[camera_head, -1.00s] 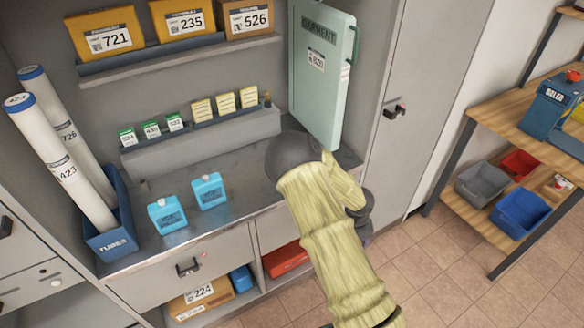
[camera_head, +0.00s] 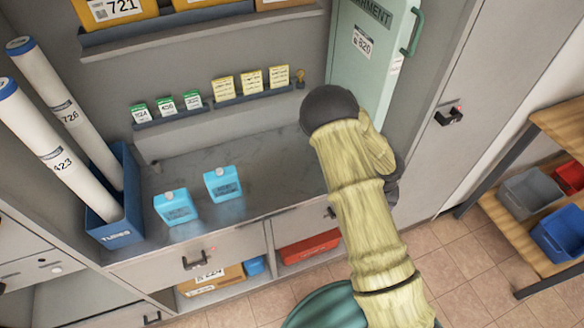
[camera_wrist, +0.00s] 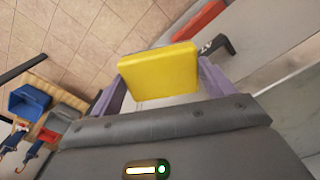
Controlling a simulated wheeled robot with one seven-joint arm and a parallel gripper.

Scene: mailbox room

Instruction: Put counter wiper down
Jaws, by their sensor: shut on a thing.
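The counter wiper, a yellow block (camera_wrist: 158,72), is held between the purple fingers of my gripper (camera_wrist: 160,85) in the wrist view. My gripper is shut on it. In the head view my arm hides the gripper and the wiper. The arm reaches over the right part of the grey counter (camera_head: 270,165), in front of the green garment case. Whether the wiper touches anything cannot be told.
Two blue bottles (camera_head: 223,184) stand on the counter. A blue tube bin (camera_head: 125,228) with two white rolls stands at left. The green garment case (camera_head: 365,55) stands at the counter's right end. The counter's middle is clear. A wooden shelf (camera_head: 510,235) stands at right.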

